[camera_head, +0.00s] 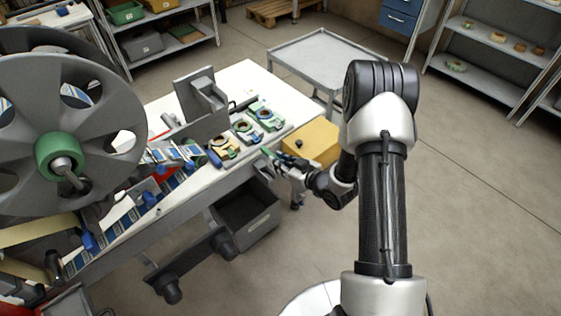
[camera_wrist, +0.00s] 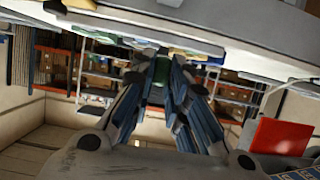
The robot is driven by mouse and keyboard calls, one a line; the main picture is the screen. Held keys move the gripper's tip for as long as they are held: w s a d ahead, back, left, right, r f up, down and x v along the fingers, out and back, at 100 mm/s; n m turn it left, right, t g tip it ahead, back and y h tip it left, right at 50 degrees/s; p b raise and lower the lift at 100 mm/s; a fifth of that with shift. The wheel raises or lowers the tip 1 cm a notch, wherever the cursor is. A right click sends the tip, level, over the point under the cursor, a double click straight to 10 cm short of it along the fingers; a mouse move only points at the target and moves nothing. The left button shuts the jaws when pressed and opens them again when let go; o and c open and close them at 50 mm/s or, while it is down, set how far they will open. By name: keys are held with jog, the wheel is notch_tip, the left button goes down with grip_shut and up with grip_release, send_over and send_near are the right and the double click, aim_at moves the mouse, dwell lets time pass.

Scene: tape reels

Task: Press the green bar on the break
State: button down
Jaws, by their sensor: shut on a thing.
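My gripper (camera_head: 274,158) reaches left from the end of my arm to the right edge of the white workbench. In the wrist view its fingers (camera_wrist: 160,78) are closed together around a small green piece (camera_wrist: 158,72), probably the green bar; it also shows as a dark green tip in the head view (camera_head: 266,152). The piece is partly hidden by the fingers. A blue-printed tape (camera_head: 172,184) runs along the bench from the big reel. The break in the tape cannot be made out clearly; the tape lies to the left of my gripper, apart from it.
A large grey reel with a green hub (camera_head: 62,154) stands at left. Fixtures with tan and green parts (camera_head: 264,114) sit on the bench. A yellow box (camera_head: 312,140) is beside my gripper. A dark bin (camera_head: 246,216) hangs below the bench. A grey cart (camera_head: 330,58) stands behind.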

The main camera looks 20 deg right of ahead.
notch_tip(320, 180, down, 9)
jog(key=b, duration=0.3)
jog(key=shift+f, duration=0.2)
dwell(0.8)
